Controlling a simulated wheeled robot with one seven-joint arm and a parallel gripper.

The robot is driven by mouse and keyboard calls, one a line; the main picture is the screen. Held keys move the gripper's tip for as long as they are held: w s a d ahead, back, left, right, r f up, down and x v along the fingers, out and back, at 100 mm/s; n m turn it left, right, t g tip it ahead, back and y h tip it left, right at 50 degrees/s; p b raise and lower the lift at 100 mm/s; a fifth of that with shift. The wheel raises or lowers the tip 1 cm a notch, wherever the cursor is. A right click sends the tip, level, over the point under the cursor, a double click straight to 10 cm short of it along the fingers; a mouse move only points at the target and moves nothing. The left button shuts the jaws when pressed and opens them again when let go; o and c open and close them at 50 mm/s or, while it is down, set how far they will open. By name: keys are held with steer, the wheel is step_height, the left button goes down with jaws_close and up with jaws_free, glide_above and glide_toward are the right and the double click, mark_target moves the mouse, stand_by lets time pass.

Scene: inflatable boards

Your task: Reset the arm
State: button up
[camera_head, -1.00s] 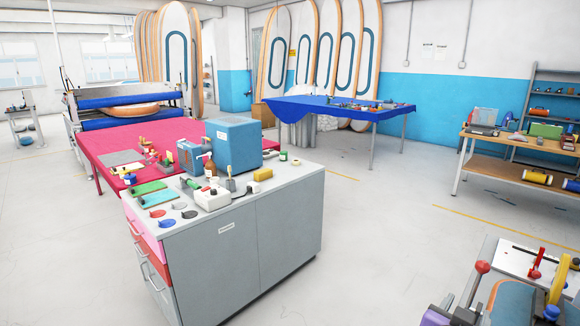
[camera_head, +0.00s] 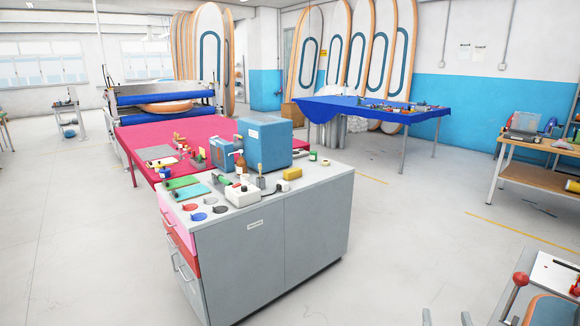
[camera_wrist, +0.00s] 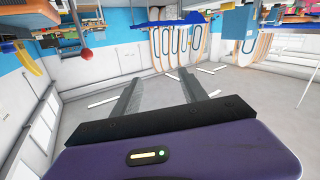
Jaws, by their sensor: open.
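My gripper (camera_wrist: 165,98) shows in the wrist view, its two grey fingers spread apart with nothing between them. It is open and empty.
A grey cabinet (camera_head: 300,235) with bottles and a blue box (camera_head: 264,146) on top stands in front. Behind it are a red-covered table (camera_head: 140,133) and a blue-covered table (camera_head: 320,108). A wooden bench (camera_head: 545,175) is at right.

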steer(key=s+a+f+y, duration=0.2)
steer(key=s+a, duration=0.1)
steer(key=s, duration=0.9)
steer(key=s+a+f+n+g+y, duration=0.1)
steer(key=s+a+f+y, duration=0.1)
steer(key=s, duration=0.9)
steer(key=s+a+f+n+g+y, duration=0.1)
steer(key=s+a+f, duration=0.3)
steer(key=s, duration=0.8)
steer(key=shift+s+y, duration=0.35)
steer(key=shift+y, duration=0.05)
steer(key=shift+a, duration=0.1)
